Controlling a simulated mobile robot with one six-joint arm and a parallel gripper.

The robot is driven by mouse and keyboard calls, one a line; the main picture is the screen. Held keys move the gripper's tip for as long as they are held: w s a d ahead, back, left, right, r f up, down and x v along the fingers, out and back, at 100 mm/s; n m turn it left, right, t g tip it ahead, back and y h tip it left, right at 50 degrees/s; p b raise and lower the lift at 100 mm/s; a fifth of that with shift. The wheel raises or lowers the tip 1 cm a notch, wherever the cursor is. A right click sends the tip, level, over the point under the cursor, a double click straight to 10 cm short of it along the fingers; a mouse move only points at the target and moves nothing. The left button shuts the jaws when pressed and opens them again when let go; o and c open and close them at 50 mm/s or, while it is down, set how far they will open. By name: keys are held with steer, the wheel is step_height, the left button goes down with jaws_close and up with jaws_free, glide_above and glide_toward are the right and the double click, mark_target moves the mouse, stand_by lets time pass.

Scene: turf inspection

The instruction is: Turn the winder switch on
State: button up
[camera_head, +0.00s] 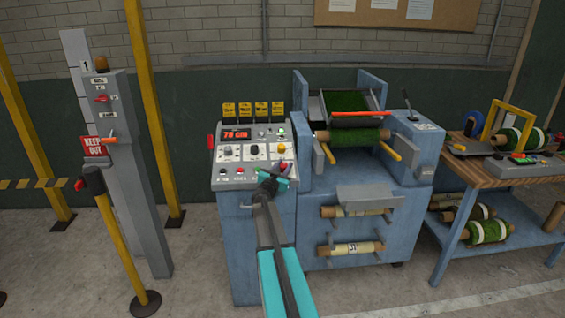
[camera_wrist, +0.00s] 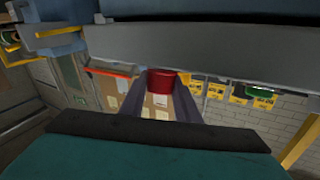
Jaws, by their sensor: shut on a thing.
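The grey control panel (camera_head: 223,161) on the blue machine carries a red display (camera_head: 237,134), several knobs and small lamps. Its labels are too small to read, so I cannot tell which control is the winder switch. My gripper (camera_head: 273,181) is at the panel's lower right corner, and its tip covers some of the surface there. A red knob (camera_head: 283,166) shows just beyond the fingers. In the wrist view my gripper (camera_wrist: 160,92) has its two dark fingers on either side of a red round knob (camera_wrist: 161,80), shut on it.
A grey post (camera_head: 128,190) with a red switch and sign stands left. A wooden workbench (camera_head: 478,172) stands right. Open concrete floor (camera_head: 195,265) lies between post and machine.

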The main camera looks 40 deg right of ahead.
steer(key=shift+w+r+m+g+h+p, duration=0.15)
steer(key=shift+r+m+g+h+p, duration=0.1)
steer(key=shift+m+g+p, duration=1.05)
steer(key=shift+w+r+m+g+h+p, duration=0.2)
steer(key=shift+m+g+p, duration=0.5)
steer(key=shift+p, duration=1.15)
steer(key=shift+s+f+m+g+p, duration=0.15)
steer(key=shift+m+g+p, duration=0.45)
steer(key=shift+g, duration=0.3)
steer(key=shift+s+f+m+g, duration=0.1)
steer(key=shift+f+m+g, duration=0.05)
steer(key=shift+m+g, duration=0.4)
steer(key=o, duration=1)
steer(key=shift+o, duration=0.2)
steer(key=shift+f+g, duration=0.1)
steer(key=shift+g, duration=0.15)
steer(key=shift+s, duration=0.1)
steer(key=shift+a, duration=0.15)
